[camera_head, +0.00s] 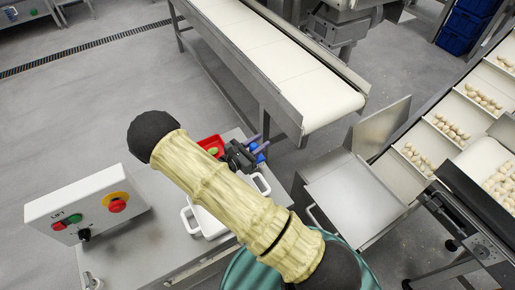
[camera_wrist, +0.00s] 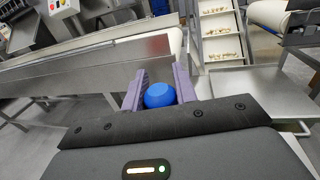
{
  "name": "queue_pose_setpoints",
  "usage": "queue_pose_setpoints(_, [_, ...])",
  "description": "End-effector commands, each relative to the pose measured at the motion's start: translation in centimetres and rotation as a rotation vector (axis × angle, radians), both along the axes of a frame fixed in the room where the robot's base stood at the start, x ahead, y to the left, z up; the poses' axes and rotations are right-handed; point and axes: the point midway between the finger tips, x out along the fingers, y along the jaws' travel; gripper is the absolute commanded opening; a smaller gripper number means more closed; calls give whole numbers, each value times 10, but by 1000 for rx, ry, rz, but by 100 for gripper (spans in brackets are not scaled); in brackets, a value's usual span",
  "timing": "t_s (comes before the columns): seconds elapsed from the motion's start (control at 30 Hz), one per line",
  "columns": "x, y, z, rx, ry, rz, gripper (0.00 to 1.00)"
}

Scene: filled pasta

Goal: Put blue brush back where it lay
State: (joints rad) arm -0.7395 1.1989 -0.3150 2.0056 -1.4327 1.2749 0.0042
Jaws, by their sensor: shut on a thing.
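My gripper (camera_head: 256,148) shows in the head view above the right side of the steel table, just right of the red container. In the wrist view its two purple fingers (camera_wrist: 160,92) are shut on the blue brush (camera_wrist: 159,96). Only a rounded blue end of the brush shows there, between the fingers. In the head view small blue parts of the brush (camera_head: 260,157) show beside the fingers; the rest is hidden by my gripper. I cannot tell whether the brush touches anything below.
A red container (camera_head: 211,142) and a white tray with handles (camera_head: 187,222) are on the steel table (camera_head: 130,245), partly behind my arm. A control box (camera_head: 85,205) stands at left. A white conveyor (camera_head: 265,50) is behind; a steel chute (camera_head: 350,195) is at right.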

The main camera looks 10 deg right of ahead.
Motion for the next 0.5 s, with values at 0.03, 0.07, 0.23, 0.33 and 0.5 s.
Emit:
queue_pose_setpoints(0.03, [0,0,13,0,-3,0,0])
queue_pose_setpoints(0.07, [0,0,19,0,-3,0,0])
queue_pose_setpoints(0.23, [0,0,53,1,-2,0,0])
queue_pose_setpoints(0.33, [0,0,67,1,-2,0,0])
queue_pose_setpoints(0.5, [0,0,76,0,1,0,0])
